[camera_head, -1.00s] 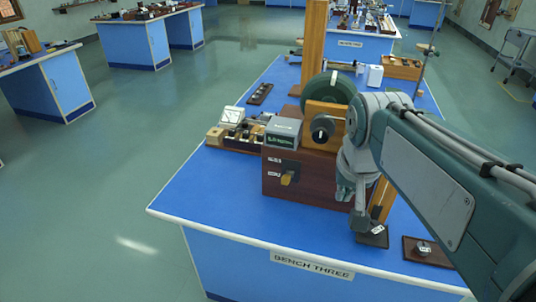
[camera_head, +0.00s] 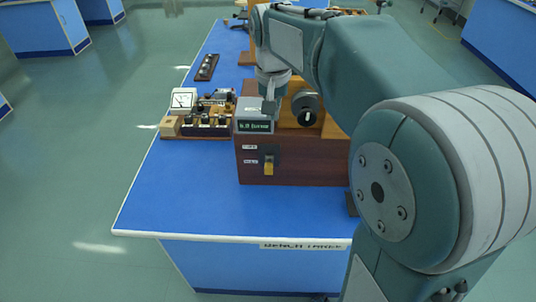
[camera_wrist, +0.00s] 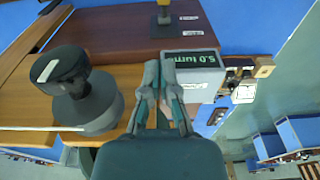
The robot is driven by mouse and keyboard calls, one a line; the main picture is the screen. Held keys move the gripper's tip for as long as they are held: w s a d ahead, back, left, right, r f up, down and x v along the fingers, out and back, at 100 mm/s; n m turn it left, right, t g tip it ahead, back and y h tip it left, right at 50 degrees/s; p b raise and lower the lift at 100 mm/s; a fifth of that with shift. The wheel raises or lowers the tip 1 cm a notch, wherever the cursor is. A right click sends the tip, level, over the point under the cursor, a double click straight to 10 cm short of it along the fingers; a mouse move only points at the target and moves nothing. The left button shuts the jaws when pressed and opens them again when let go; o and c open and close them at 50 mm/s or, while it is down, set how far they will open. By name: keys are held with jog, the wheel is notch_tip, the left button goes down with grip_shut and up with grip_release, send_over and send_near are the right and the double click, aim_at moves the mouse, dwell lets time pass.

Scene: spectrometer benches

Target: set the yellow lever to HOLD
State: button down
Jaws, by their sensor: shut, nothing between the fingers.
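The yellow lever (camera_head: 269,166) sits in a dark slot on the front of a dark red-brown box (camera_head: 305,165). Two small white labels (camera_head: 250,147) lie left of the slot, too small to read. The lever's handle is level with the lower label. In the wrist view the lever (camera_wrist: 165,16) is at the top, and the picture is turned over. My gripper (camera_head: 270,106) is above and behind the lever, beside the grey display box (camera_head: 253,116). In the wrist view its fingers (camera_wrist: 163,72) are together with nothing between them, apart from the lever.
A black knob (camera_head: 305,108) stands just right of my gripper on a wooden block. A board with terminals (camera_head: 205,122) and a white meter (camera_head: 184,99) lies to the left. The blue bench top (camera_head: 185,190) is clear in front and left of the box.

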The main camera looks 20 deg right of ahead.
send_over(269, 164)
jog(key=w, duration=0.1)
jog(key=f, duration=0.9)
jog(key=shift+w+d+f, duration=0.1)
jog(key=shift+w+d, duration=0.05)
jog(key=shift+d, duration=0.1)
jog(key=f, duration=0.1)
jog(key=s+f, duration=0.1)
jog(key=f, duration=0.1)
jog(key=shift+a+f, duration=0.2)
jog(key=shift+f, duration=0.05)
jog(key=shift+s+a+f, duration=0.2)
jog(key=shift+a+f, duration=0.1)
jog(key=shift+f, duration=0.2)
jog(key=shift+d, duration=0.15)
jog(key=shift+s, duration=0.1)
